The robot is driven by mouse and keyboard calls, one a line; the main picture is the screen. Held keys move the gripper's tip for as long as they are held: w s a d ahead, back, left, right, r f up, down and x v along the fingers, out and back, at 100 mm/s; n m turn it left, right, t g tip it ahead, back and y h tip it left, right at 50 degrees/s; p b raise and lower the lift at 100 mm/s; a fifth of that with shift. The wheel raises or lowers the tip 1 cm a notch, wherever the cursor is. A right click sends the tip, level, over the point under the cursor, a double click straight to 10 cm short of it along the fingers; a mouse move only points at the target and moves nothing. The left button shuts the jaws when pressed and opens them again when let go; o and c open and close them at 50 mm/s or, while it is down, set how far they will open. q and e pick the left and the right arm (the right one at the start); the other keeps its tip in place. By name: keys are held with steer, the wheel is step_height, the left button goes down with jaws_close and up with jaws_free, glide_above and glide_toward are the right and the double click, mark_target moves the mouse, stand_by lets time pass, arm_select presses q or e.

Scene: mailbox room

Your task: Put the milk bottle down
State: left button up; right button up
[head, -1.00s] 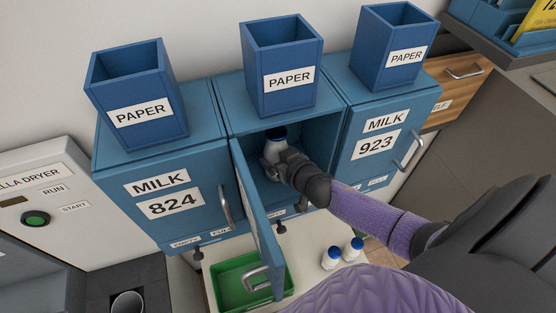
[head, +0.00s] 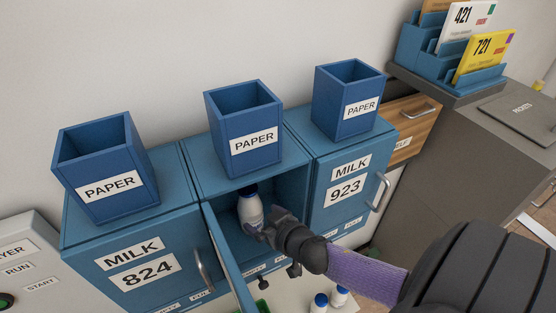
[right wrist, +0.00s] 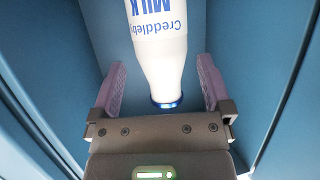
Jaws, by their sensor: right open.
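A white milk bottle (head: 250,207) with a blue cap stands inside the open middle milk box (head: 290,190). My right gripper (head: 256,226) reaches into this box, just in front of the bottle. In the right wrist view the bottle (right wrist: 160,50) shows its label and blue cap, with my gripper's open fingers (right wrist: 160,88) on either side and a gap to each. The bottle's base is out of that view. The middle box's door (head: 229,262) is swung open to the left. My left gripper is not in view.
Closed boxes marked 824 (head: 190,255) and 923 (head: 345,215) flank the open box. Blue paper bins (head: 245,120) stand on top. Below are other milk bottles (head: 319,303) on a pale surface. A letter rack (head: 480,78) stands at the upper right.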

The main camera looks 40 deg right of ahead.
steer(key=v, duration=0.7)
steer(key=s+f+g+h, duration=0.1)
steer(key=s+f+g, duration=0.3)
steer(key=f, duration=0.6)
steer(key=s+f+g, duration=0.3)
steer(key=s+f, duration=0.4)
steer(key=f, duration=0.3)
steer(key=s+a+f+n+g, duration=0.1)
steer(key=s+a+f+g, duration=0.1)
steer(key=s, duration=0.3)
steer(key=s+a+f+g, duration=0.1)
steer(key=s+a+f, duration=0.2)
steer(key=s, duration=0.2)
steer(key=s+a+f+n+g+y, duration=0.1)
steer(key=s+a+f+g, duration=0.1)
steer(key=s, duration=0.3)
steer(key=shift+s+a+f+n+g+p, duration=0.25)
steer(key=shift+f+n+g+p, duration=0.1)
steer(key=shift+f, duration=0.1)
